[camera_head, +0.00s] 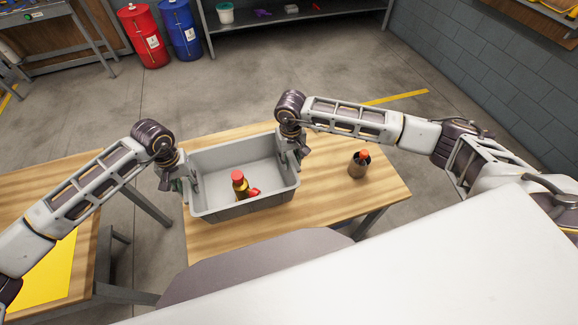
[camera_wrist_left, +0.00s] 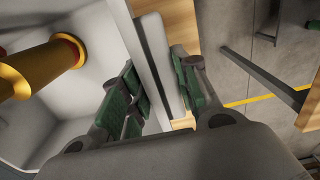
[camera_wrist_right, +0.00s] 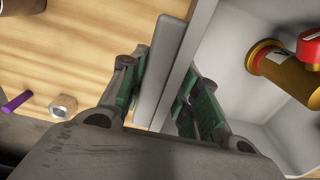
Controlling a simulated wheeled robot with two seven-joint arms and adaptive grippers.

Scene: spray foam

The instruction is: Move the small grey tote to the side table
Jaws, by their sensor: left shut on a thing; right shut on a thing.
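The small grey tote (camera_head: 243,208) is over a wooden table in the head view; I cannot tell whether it touches the top.
A dark bottle with an orange top (camera_head: 358,165) stands on the wooden table (camera_head: 385,190), right of the tote. A second wooden table (camera_head: 60,182) with a yellow sheet (camera_head: 48,275) is at left, across a gap. A purple stick (camera_wrist_right: 17,102) and a small nut-like piece (camera_wrist_right: 63,106) lie near my right gripper.

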